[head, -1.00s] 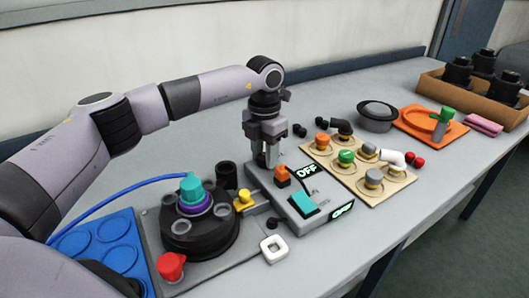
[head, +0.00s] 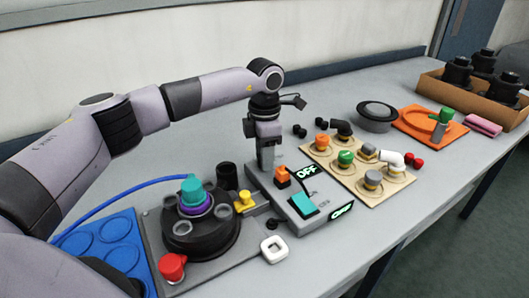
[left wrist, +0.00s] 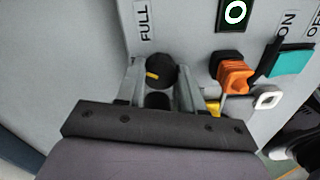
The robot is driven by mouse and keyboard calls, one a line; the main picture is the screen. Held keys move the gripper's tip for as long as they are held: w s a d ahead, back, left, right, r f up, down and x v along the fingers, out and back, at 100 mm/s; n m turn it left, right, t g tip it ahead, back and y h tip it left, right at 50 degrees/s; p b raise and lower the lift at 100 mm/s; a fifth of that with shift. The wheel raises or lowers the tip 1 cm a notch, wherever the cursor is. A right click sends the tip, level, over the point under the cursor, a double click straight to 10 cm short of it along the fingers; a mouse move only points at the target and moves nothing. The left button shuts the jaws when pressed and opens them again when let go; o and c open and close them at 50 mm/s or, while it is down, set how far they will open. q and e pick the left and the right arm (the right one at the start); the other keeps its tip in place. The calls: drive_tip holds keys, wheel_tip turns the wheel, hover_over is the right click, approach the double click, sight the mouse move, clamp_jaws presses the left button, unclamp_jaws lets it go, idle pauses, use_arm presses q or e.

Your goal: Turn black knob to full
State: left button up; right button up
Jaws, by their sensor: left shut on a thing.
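The black knob (left wrist: 163,68) shows in the left wrist view as a dark round cap with a yellow mark on its left part. It sits on the grey control box (head: 318,216), below a white FULL label (left wrist: 144,22). My left gripper (left wrist: 160,80) is shut on the knob, one finger on each side. In the head view the left gripper (head: 265,163) points straight down at the back left end of the box and hides the knob. My right gripper is not in view.
A beige board (head: 347,180) with several knobs lies right.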

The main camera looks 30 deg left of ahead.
use_arm(q)
drive_tip(key=m, duration=0.5)
drive_tip(key=shift+w+r+m, duration=0.1)
drive_tip(key=shift+m, duration=0.3)
idle(0.4)
drive_tip(key=o, duration=1)
drive_tip(key=shift+o, duration=0.2)
wheel_tip(320, 180, up, 7)
drive_tip(key=shift+r, duration=0.1)
drive_tip(key=shift+d, duration=0.1)
